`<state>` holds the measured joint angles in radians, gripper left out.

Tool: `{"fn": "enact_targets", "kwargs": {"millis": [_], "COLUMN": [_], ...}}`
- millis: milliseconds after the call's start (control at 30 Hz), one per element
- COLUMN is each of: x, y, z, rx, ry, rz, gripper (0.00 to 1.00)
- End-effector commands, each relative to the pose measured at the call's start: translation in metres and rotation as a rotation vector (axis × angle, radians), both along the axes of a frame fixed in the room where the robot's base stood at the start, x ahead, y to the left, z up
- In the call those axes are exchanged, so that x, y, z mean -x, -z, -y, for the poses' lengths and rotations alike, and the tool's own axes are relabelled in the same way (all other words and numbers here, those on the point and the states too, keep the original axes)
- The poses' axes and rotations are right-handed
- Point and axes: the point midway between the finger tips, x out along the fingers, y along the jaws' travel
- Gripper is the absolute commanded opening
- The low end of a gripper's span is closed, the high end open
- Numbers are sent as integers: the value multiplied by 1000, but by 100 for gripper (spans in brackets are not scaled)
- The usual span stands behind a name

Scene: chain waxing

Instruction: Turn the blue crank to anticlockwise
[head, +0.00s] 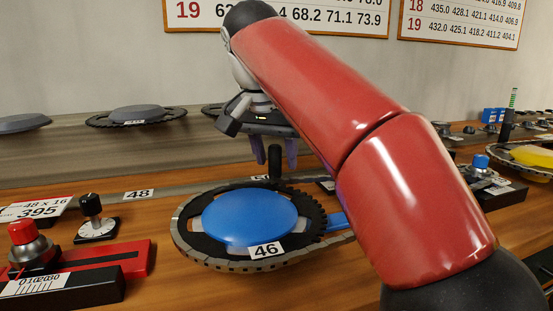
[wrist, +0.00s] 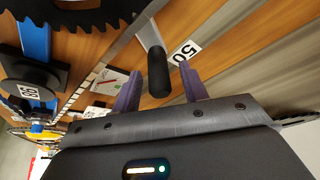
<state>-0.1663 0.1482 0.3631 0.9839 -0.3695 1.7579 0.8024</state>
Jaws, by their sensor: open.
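A blue round cover (head: 250,217) labelled 46 lies on a black toothed ring at the middle of the bench in the head view. A blue arm (head: 337,221) runs right from this ring and goes behind my red arm. My gripper (head: 274,150) is open above the far side of the ring, purple fingers pointing down. An upright black handle (head: 275,163) shows between the fingers. In the wrist view the handle (wrist: 158,73) stands on a grey lever (wrist: 147,34), between my open fingers (wrist: 160,72) with gaps on both sides. Where the lever joins is hidden.
A red-knobbed device (head: 33,245) and a small black-knobbed dial (head: 94,220) stand at left. Grey discs (head: 136,113) lie on the shelf behind. My red arm hides much at right.

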Motion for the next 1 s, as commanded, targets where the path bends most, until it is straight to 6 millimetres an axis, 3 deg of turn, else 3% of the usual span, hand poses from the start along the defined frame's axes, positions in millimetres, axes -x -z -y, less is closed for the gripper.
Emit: {"fn": "enact_targets", "kwargs": {"millis": [200, 467, 800, 1000], "x": [-5, -5, -5, -5], "y": [13, 14, 14, 14], "z": [3, 3, 3, 3], "rx": [0, -1, -1, -2], "ry": [1, 1, 1, 1], "rz": [0, 1, 1, 0], "gripper": [43, 43, 0, 0]}}
